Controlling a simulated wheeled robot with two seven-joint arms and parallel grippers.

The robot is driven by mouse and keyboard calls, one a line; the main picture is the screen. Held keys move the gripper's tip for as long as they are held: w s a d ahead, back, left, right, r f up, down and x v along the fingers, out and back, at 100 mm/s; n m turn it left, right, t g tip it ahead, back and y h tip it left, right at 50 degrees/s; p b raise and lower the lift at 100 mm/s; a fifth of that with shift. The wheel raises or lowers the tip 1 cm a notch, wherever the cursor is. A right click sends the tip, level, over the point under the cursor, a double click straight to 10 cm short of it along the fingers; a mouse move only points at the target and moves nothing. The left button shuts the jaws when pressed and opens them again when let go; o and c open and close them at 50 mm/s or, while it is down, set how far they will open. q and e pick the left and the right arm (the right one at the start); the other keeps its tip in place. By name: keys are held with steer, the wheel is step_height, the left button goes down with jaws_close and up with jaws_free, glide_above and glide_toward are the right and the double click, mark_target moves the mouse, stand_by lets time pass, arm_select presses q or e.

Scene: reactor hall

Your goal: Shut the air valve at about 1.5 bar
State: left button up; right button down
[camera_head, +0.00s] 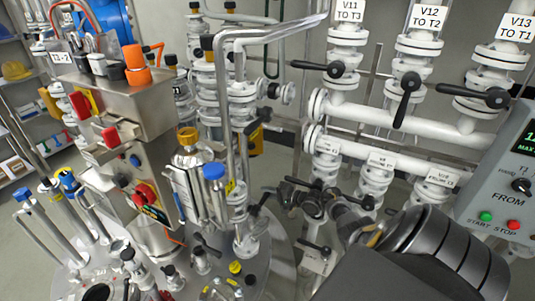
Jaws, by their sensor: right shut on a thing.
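My right arm comes in from the lower right, and its dark gripper (283,192) reaches left towards the pipework above the reactor lid. It is shut on a small black valve handle (259,204) beside a vertical metal pipe. The fingers and the dim surroundings hide much of the grip. I cannot read a label on this valve, so I cannot confirm that it is the air valve. No pressure gauge reading is legible. My left gripper is not in view.
White valves labelled V11 (348,12), V12 (429,18) and V13 (514,28) stand behind on white pipes. A grey control box (492,190) is at the right.

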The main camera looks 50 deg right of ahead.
steer(key=shift+s+f+m, duration=0.1)
steer(key=shift+f+m, duration=0.2)
steer(key=shift+f, duration=0.35)
steer(key=shift+a, duration=0.1)
steer(key=c, duration=1.3)
jaws_free()
steer(key=shift+r, duration=0.15)
steer(key=p+v, duration=0.1)
steer(key=v, duration=0.9)
steer(key=shift+s+d, duration=0.25)
steer(key=shift+s, duration=0.1)
